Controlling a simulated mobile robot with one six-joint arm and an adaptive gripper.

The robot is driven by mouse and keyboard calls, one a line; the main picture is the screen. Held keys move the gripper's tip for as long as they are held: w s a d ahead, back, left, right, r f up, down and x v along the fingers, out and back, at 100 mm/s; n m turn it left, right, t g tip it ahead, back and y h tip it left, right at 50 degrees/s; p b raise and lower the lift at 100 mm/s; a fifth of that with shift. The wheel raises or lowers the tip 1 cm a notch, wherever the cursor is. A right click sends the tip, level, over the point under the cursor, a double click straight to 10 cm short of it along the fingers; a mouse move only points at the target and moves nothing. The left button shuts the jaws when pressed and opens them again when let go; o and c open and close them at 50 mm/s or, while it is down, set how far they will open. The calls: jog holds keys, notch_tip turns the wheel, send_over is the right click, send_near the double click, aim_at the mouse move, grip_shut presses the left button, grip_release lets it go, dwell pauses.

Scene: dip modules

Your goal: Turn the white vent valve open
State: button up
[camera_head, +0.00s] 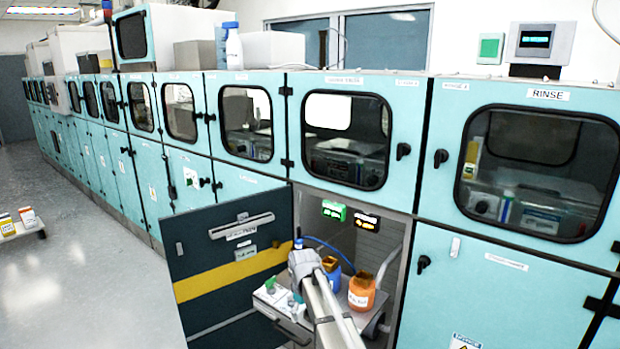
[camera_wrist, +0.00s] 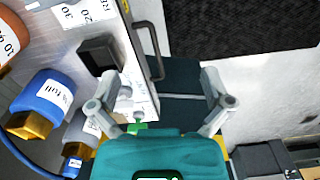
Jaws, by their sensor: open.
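A small pale fitting (camera_wrist: 125,92) on the pull-out shelf (camera_wrist: 142,60) may be the white vent valve; I cannot tell for sure. In the wrist view it lies just inside the left finger, with a green part (camera_wrist: 137,127) below it. My gripper (camera_wrist: 160,80) is open, fingers spread, with nothing held between them. In the head view my gripper (camera_head: 302,262) is over the shelf in the open lower cabinet. A small white item with green (camera_head: 292,301) stands on the shelf left of my arm. My arm hides part of the shelf.
A blue container (camera_head: 332,270) and an orange container (camera_head: 362,291) stand on the shelf beside my arm. The blue one (camera_wrist: 44,98) has a hose near it. The open dark door (camera_head: 225,262) is left. A black block (camera_wrist: 100,53) and handle (camera_wrist: 149,50) are near my fingers.

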jog(key=s+d+f+m+b, duration=0.4)
jog(key=s+d, duration=0.5)
jog(key=s, duration=0.2)
jog(key=s+d+f+m+b, duration=0.4)
jog(key=s+d+f+m, duration=0.1)
jog(key=s+d, duration=0.55)
notch_tip(320, 180, up, 16)
jog(key=a+p, duration=0.1)
jog(key=p, duration=1.4)
jog(key=shift+s, duration=0.4)
